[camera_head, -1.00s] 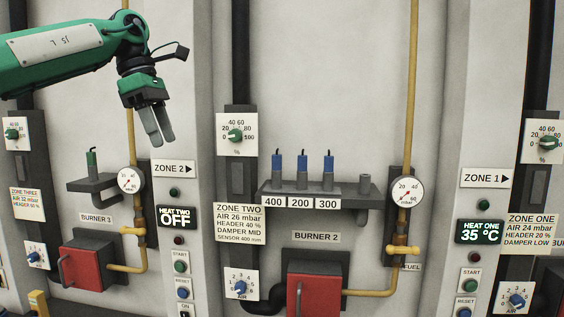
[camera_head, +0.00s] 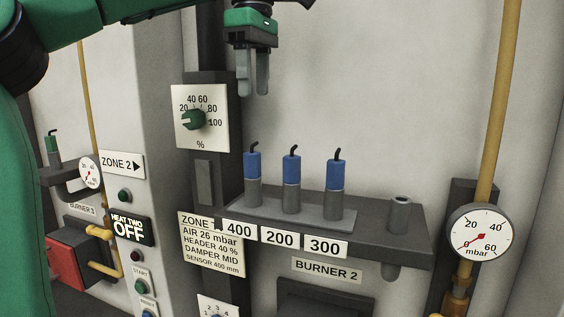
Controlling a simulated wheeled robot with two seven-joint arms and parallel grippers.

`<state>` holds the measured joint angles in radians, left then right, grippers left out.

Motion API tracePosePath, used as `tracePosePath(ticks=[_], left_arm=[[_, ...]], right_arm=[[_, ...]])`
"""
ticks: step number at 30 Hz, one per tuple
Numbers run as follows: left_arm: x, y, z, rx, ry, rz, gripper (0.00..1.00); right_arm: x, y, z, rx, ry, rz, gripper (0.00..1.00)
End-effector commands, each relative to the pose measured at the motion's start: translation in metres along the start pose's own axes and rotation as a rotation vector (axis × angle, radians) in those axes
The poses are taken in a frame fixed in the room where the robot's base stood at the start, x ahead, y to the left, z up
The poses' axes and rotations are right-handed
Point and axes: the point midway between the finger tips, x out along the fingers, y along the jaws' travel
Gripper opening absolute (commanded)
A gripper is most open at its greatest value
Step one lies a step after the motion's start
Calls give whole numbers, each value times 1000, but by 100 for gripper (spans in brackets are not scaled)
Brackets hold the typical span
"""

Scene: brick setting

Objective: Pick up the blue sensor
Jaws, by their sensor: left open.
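Three blue sensors stand upright in grey sockets on a dark shelf (camera_head: 385,235). The left one (camera_head: 252,166) is above the label 400, the middle one (camera_head: 291,170) above 200, and the right one (camera_head: 336,174) above 300. Each has a short black wire at its top. My left gripper (camera_head: 253,88) points down with its two grey fingers parted and empty. It hangs above the left sensor, with a gap between the fingertips and its wire. My right gripper is not in view.
An empty socket (camera_head: 400,216) stands at the shelf's right end. A pressure gauge (camera_head: 480,231) and yellow pipe (camera_head: 500,100) are right of it. A dial plate (camera_head: 201,117) is on the left. A placard (camera_head: 211,245) reads sensor 400 mm. A green-topped sensor (camera_head: 52,145) stands far left.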

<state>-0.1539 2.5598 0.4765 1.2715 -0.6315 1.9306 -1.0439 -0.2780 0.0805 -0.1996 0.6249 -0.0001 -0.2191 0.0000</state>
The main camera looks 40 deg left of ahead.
Motion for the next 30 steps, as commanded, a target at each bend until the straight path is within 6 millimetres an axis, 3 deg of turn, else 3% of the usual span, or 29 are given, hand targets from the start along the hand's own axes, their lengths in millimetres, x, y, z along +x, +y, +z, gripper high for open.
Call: tracePosePath(ticks=[5,12,18,23,30], left_arm=[[11,0,0,1,1,0,51],[50,0,0,1,0,-2,51],[77,0,0,0,0,-1,51],[86,0,0,0,0,1,51],[105,-1,0,1,0,-2,51]], right_arm=[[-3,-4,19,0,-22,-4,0],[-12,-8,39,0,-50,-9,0],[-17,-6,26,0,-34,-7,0],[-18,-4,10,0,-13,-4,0],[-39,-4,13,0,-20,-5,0]])
